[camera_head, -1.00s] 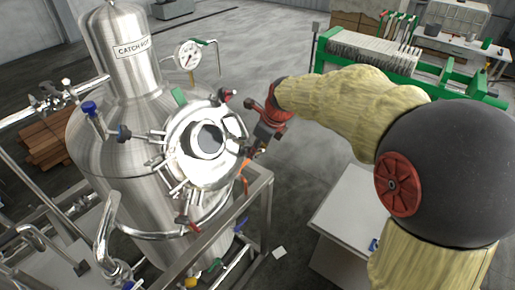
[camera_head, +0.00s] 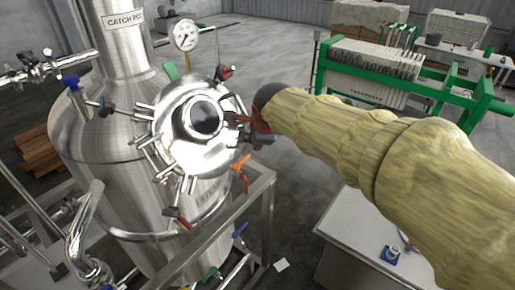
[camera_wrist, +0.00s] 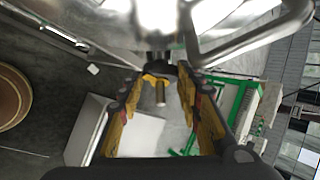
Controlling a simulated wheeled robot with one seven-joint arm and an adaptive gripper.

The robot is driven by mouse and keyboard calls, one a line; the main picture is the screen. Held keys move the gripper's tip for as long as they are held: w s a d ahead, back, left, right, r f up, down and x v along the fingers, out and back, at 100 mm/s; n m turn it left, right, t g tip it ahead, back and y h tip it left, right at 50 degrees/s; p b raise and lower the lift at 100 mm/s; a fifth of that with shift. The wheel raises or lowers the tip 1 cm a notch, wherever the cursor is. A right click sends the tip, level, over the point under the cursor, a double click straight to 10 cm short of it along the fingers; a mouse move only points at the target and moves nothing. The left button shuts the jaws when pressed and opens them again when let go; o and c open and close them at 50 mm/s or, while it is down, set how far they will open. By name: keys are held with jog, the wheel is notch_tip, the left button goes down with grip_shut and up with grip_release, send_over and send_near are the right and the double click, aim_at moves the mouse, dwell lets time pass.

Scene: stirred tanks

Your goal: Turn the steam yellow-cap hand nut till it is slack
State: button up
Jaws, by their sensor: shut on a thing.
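The catch pot (camera_head: 95,165) is a steel tank with a round manway lid (camera_head: 185,150), ringed by several clamp bolts with hand nuts. My gripper (camera_head: 243,130) is at the right edge of this lid, and the arm hides much of it. In the wrist view my gripper (camera_wrist: 162,76) has its two fingers on either side of the yellow-cap hand nut (camera_wrist: 154,79), close around it. In the head view I cannot make out the yellow cap.
A pressure gauge (camera_head: 186,36) stands behind the lid. The tank's steel frame (camera_head: 262,190) is below. A white bench (camera_head: 345,235) and green filter press (camera_head: 400,85) stand right.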

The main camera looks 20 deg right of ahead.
jog(key=n+t+b, duration=0.1)
jog(key=b, duration=0.4)
jog(key=f+n+t+b, duration=0.1)
jog(key=n+b, duration=0.1)
jog(key=b, duration=0.2)
jog(key=shift+s+f+b, duration=0.1)
jog(key=shift+s+b, duration=0.1)
jog(key=shift+b, duration=0.2)
jog(key=n+t+b, duration=0.1)
jog(key=n+b, duration=0.1)
jog(key=b, duration=0.3)
jog(key=shift+f+t+b, duration=0.1)
jog(key=shift+t+b, duration=0.2)
jog(key=shift+b, duration=0.05)
jog(key=n+t+y+b, duration=0.1)
jog(key=n+b, duration=0.2)
jog(key=b, duration=0.2)
jog(key=n+t+b, duration=0.2)
jog(key=n+b, duration=0.1)
jog(key=b, duration=0.2)
jog(key=shift+s+d+f+n+y, duration=0.15)
jog(key=shift+d+n+y, duration=0.05)
jog(key=shift+n+y, duration=0.2)
jog(key=shift+n+t+y+b, duration=0.35)
jog(key=shift+n+b, duration=0.25)
jog(key=shift+b, duration=0.6)
jog(key=o, duration=1.2)
jog(key=shift+c, duration=0.2)
jog(key=shift+s+r, duration=0.15)
jog(key=shift+r, duration=0.05)
